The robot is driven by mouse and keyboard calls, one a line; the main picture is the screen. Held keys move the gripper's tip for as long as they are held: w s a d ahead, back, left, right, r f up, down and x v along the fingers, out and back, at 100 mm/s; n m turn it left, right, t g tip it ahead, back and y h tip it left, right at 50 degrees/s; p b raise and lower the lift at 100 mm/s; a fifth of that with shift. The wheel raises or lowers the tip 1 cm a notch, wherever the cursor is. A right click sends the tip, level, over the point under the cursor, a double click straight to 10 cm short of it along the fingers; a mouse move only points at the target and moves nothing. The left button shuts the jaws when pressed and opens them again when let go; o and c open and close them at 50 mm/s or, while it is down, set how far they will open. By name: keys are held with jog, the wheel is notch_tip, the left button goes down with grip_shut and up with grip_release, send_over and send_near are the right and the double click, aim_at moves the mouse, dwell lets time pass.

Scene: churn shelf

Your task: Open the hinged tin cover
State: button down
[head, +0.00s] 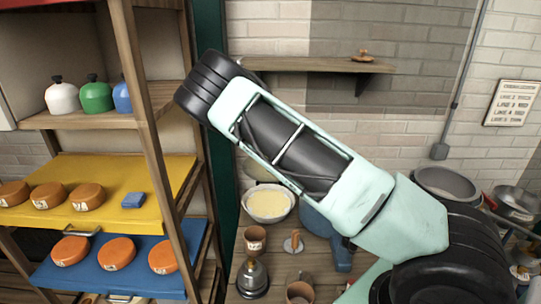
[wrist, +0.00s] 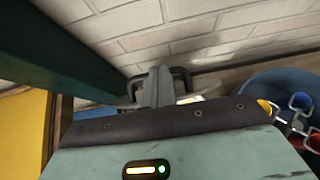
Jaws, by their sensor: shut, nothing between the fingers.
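My gripper (wrist: 159,84) shows in the wrist view, its grey fingers together at the upper middle with nothing between them. A pale rounded object (wrist: 203,88) is partly hidden behind the fingers; I cannot tell what it is or whether the gripper touches it. I cannot make out a tin with a hinged cover in either view. In the head view my arm crosses the middle of the picture and hides much of the bench; my gripper is not visible there.
A white bowl of pale yellow contents (head: 268,204) stands on the bench beside a brown cup (head: 255,238). A blue tub (wrist: 262,84) with coloured items is right of my gripper. A dark green post (wrist: 75,60) and brick wall are close. Shelves with orange wheels (head: 87,196) stand left.

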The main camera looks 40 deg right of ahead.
jog(key=shift+w+d+r, duration=0.2)
jog(key=shift+w+d, duration=0.35)
jog(key=shift+w, duration=0.15)
jog(key=shift+w+d+r, duration=0.2)
jog(key=shift+w+d, duration=0.35)
jog(key=shift+w, duration=0.15)
